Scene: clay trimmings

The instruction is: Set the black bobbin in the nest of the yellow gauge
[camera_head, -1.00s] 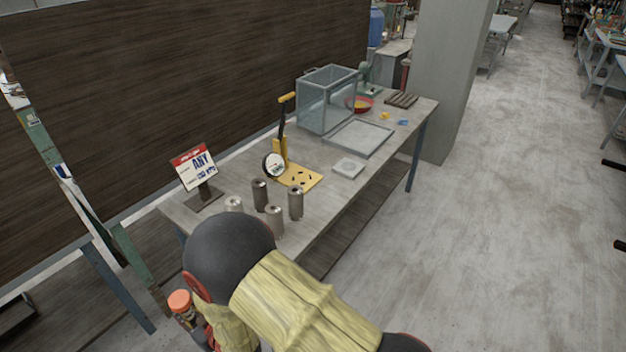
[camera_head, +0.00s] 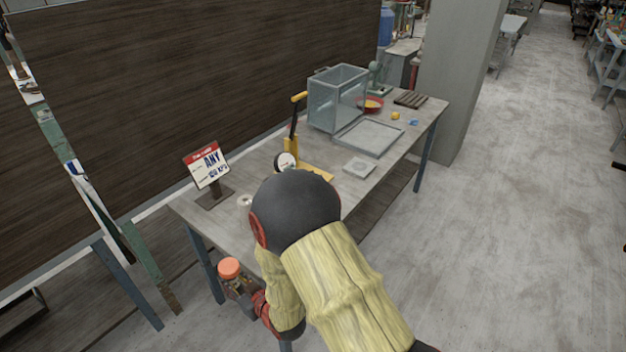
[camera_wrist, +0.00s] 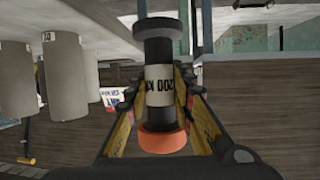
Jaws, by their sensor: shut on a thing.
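The black bobbin (camera_wrist: 160,54) has a pale printed label around its middle and an orange end. My gripper (camera_wrist: 160,88) is shut on it around the label, with a finger on each side, in the wrist view. In the head view the orange end (camera_head: 228,268) faces up, in front of the table's near left end, at my gripper (camera_head: 242,288). The yellow gauge (camera_head: 316,172) stands on the table, with a round white dial (camera_head: 286,162) and a tall lever (camera_head: 298,98). My arm hides part of its base, and its nest cannot be made out.
Grey cylinders (camera_wrist: 73,76) stand close by in the wrist view, which is upside down. My arm hides most of them in the head view. A sign (camera_head: 207,166) stands at the table's left end.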

